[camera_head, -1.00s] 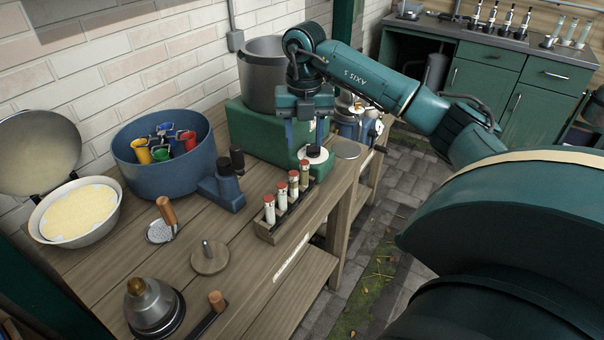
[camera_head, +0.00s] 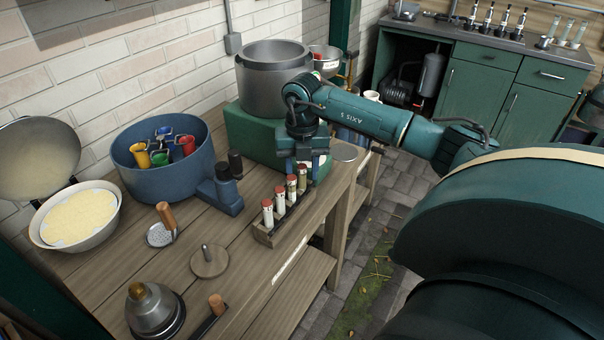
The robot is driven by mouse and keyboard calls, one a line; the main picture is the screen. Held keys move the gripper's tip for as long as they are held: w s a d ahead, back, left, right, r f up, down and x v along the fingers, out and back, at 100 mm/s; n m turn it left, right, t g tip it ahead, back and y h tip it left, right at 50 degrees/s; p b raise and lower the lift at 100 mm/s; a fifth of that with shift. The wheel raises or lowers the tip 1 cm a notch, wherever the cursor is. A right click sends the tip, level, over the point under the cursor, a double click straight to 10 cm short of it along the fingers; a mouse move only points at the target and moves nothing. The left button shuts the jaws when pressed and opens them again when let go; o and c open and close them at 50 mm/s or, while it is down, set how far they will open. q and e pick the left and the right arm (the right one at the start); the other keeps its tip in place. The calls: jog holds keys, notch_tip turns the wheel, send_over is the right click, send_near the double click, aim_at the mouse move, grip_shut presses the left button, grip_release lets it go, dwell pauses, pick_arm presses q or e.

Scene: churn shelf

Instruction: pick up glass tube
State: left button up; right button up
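Several glass tubes with red caps stand upright in a small wooden rack (camera_head: 263,236) at the right edge of the workbench. The nearest tube (camera_head: 268,214) is at the front left of the row. The farthest tube (camera_head: 302,180) is at the back right. My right gripper (camera_head: 303,177) points down at the back end of the rack. Its fingers look apart, by the farthest tube. I cannot tell whether they touch it. My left gripper is not in view.
A green block (camera_head: 245,140) carrying a grey metal pot (camera_head: 272,85) stands behind the rack. A blue tub (camera_head: 160,184) with coloured scoops is to the left. A wooden disc (camera_head: 210,261) and a metal bell-shaped object (camera_head: 152,312) lie in front.

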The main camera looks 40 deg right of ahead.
grip_shut()
jog(key=shift+r, duration=0.15)
notch_tip(320, 180, up, 10)
jog(key=shift+f+b, duration=0.1)
jog(key=shift+b, duration=0.45)
